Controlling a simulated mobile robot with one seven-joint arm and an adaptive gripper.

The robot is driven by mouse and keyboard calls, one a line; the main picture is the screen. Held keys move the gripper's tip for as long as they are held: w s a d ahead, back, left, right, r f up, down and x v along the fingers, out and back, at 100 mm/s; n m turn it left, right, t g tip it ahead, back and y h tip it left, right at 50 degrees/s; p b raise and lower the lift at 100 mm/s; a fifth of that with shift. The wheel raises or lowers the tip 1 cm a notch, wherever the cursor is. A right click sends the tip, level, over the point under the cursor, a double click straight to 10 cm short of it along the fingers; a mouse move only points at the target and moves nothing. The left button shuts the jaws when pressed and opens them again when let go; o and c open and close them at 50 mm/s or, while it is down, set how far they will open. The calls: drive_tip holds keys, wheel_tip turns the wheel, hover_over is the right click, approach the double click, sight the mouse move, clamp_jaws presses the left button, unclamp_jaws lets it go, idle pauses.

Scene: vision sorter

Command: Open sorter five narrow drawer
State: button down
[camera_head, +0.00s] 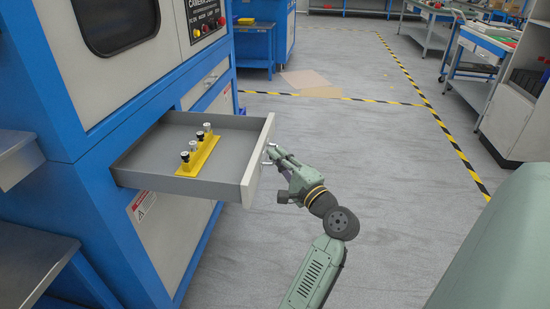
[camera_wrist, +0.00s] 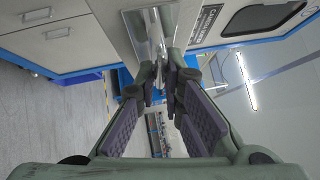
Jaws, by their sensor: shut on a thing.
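The drawer (camera_head: 150,165) of the blue and white sorter is pulled out from the cabinet body, and its grey inside shows from above. A yellow holder (camera_head: 198,156) with several small black and silver pieces stands in it. My gripper (camera_head: 270,151) is at the outer face of the white drawer front (camera_head: 258,162), shut on its handle. In the wrist view the purple-padded fingers of my gripper (camera_wrist: 166,82) close around the metal handle (camera_wrist: 155,40); the exact contact is partly hidden by the fingers.
Another closed drawer with a handle (camera_head: 211,79) sits farther along the sorter. A metal table (camera_head: 30,268) stands at the lower left. Grey floor (camera_head: 350,130) with yellow-black tape is clear beyond my arm. Carts (camera_head: 480,60) and a white cabinet (camera_head: 515,110) stand at the right.

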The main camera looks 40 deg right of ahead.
drive_tip(key=c, duration=1.7)
unclamp_jaws()
drive_tip(key=s+a+f, duration=0.1)
drive_tip(key=s, duration=1)
drive_tip(key=shift+s+a+f, duration=0.3)
drive_tip(key=shift+s+f, duration=0.05)
drive_tip(key=shift+s, duration=0.05)
